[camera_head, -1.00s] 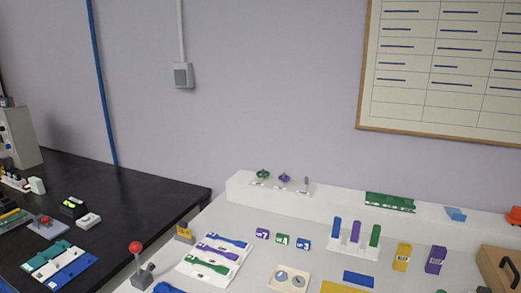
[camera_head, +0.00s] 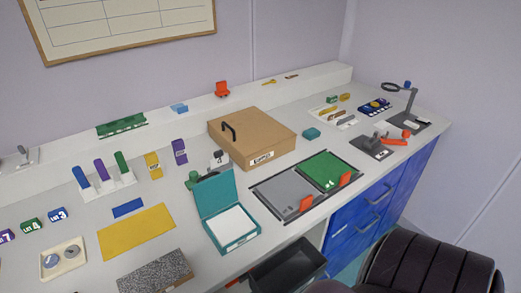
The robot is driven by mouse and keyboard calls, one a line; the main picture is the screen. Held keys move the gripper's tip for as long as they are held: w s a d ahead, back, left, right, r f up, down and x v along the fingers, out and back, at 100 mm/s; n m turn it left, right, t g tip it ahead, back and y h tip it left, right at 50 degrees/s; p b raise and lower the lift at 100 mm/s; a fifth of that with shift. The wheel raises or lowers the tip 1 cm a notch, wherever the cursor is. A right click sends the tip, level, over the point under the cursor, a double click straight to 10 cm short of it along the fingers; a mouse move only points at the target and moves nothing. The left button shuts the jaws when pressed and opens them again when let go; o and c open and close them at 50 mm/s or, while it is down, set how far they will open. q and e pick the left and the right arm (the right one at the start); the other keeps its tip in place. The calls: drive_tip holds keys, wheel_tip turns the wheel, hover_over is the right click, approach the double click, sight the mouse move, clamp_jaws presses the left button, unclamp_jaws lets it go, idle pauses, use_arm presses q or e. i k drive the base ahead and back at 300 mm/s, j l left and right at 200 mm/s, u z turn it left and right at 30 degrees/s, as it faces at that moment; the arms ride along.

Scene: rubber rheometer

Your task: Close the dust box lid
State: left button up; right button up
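A teal box (camera_head: 236,245) stands on the white bench, near its front edge. Its hinged lid (camera_head: 213,193) stands raised at the back, tilted up. A white sheet or pad (camera_head: 231,226) fills the inside. It is the only box with a raised lid in view; I cannot read a label that names it as the dust box. Neither of my grippers is in view.
A wooden box (camera_head: 252,137) with a black handle stands behind the teal box. A framed grey and green mat (camera_head: 258,190) lies right of it, with orange-red pieces. A black bin (camera_head: 288,271) is below the front edge, and a black padded chair-like shape (camera_head: 430,265) is at lower right.

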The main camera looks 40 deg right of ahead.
sight(212, 194)
drive_tip(key=z, duration=1.1)
drive_tip(key=k+l+u, duration=0.1)
drive_tip(key=l, duration=0.4)
drive_tip(key=k+l+u, duration=0.15)
drive_tip(key=l, duration=0.35)
drive_tip(key=i, duration=0.05)
